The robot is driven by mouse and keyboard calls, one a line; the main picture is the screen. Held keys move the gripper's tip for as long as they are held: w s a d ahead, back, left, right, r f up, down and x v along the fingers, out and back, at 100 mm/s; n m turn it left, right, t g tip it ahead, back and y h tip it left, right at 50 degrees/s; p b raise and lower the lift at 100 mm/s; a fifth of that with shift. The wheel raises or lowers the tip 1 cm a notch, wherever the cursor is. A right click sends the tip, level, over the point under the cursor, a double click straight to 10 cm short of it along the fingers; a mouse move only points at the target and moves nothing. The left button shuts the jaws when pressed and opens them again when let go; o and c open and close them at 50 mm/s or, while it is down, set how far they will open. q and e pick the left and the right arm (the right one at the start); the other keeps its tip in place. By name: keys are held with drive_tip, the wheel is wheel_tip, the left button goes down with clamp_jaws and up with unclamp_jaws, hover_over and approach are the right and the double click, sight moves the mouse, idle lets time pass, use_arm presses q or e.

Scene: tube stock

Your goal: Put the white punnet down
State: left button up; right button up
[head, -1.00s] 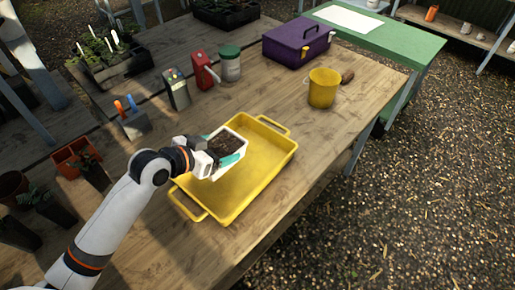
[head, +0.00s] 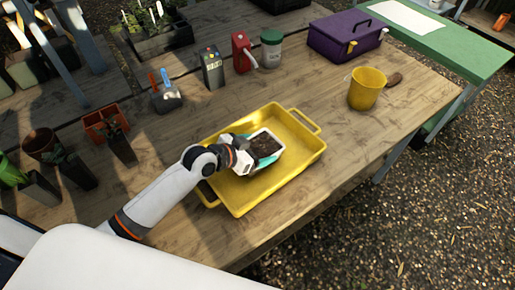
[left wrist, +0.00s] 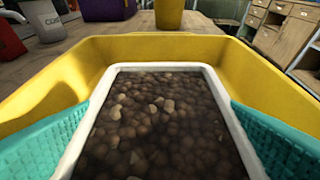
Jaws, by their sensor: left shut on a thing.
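The white punnet (head: 280,150) is filled with dark brown soil or pebbly matter. My left gripper (head: 256,150) is shut on it from its two sides. In the left wrist view, the teal finger pads press on both sides of the punnet (left wrist: 160,68), which looks about level. My right gripper is out of view.
A yellow bucket (head: 366,90) stands right of the tray. Behind are a purple toolbox (head: 345,38), a red can (head: 242,52), a green-lidded jar (head: 271,50) and a grey box (head: 212,70). Pots (head: 104,124) stand at left. The tray's right half is empty.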

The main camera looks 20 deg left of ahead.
use_arm(q)
drive_tip(key=shift+f, duration=0.3)
drive_tip(key=o, duration=1.1)
drive_tip(key=shift+c, duration=0.2)
drive_tip(key=shift+r, duration=0.1)
drive_tip(key=shift+s+a+r, duration=0.1)
drive_tip(key=v, duration=1.1)
drive_tip(key=shift+s+r, duration=0.15)
drive_tip(key=shift+s, duration=0.15)
drive_tip(key=shift+a, duration=0.1)
